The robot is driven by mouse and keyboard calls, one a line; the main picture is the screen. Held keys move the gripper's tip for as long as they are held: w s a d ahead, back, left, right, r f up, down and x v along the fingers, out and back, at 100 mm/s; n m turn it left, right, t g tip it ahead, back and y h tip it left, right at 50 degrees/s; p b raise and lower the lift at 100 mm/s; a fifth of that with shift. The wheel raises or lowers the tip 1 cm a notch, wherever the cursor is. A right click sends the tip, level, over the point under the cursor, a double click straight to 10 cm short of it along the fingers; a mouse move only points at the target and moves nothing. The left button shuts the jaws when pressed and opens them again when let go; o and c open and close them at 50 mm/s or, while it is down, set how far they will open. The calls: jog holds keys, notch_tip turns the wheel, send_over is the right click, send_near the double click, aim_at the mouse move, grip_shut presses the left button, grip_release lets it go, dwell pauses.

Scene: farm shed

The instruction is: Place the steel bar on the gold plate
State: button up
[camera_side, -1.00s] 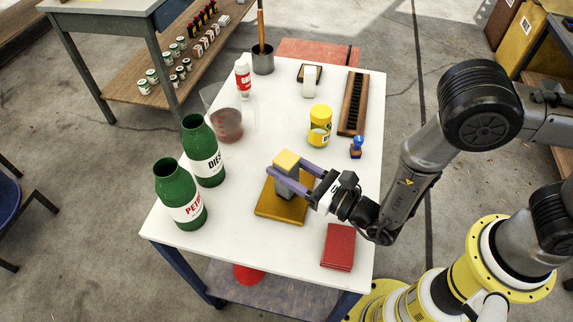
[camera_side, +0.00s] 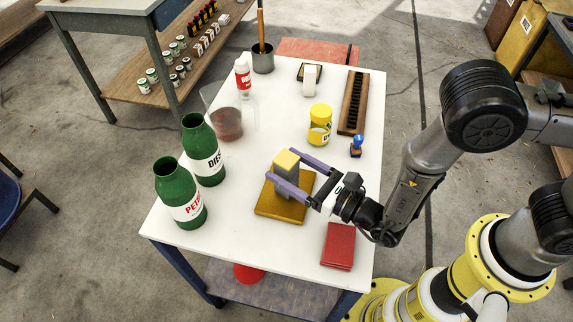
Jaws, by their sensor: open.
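The steel bar (camera_side: 286,172) stands upright on the gold plate (camera_side: 275,206). It is a grey block with a yellow-gold top. My gripper (camera_side: 281,168) comes in from the right with its two purple fingers spread. One finger passes behind the bar near its top and the other passes in front of it. The fingers are open around the bar. The front finger hides part of the bar's lower middle.
Two green bottles (camera_side: 202,150) stand to the left, with a clear jug (camera_side: 228,122) behind them. A yellow jar (camera_side: 320,125) and a blue stamp (camera_side: 356,147) stand behind my gripper. A red notebook (camera_side: 338,246) lies at the front right.

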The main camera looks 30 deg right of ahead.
aim_at(295, 171)
jog(key=v, duration=0.6)
jog(key=shift+s+d, duration=0.15)
jog(key=shift+s, duration=0.15)
jog(key=w+d+r+m+h, duration=0.3)
jog(key=d+r+m+h, duration=0.35)
jog(key=d+h, duration=0.2)
jog(key=w+d+r+m+h, duration=0.3)
jog(key=d+r+m+h, duration=0.3)
jog(key=d, duration=0.4)
jog(key=s+d+r+m+g+h, duration=0.1)
jog(key=s+d+m+g+h, duration=0.15)
jog(key=d+m+g, duration=0.2)
jog(key=s+d+r+m+g+h, duration=0.2)
jog(key=d+m+g+h, duration=0.15)
jog(key=d, duration=0.25)
jog(key=s+d+f+m+g+y, duration=0.1)
jog(key=s+d+m+g+y, duration=0.2)
jog(key=s+m, duration=0.35)
jog(key=s+d+m+g+y, duration=0.1)
jog(key=s+m+g+y, duration=0.25)
jog(key=s+m, duration=0.3)
jog(key=s+a+r+m+t+y, duration=0.3)
jog(key=a+r+m+y, duration=0.1)
jog(key=a+m+y, duration=0.3)
jog(key=shift+a, duration=0.95)
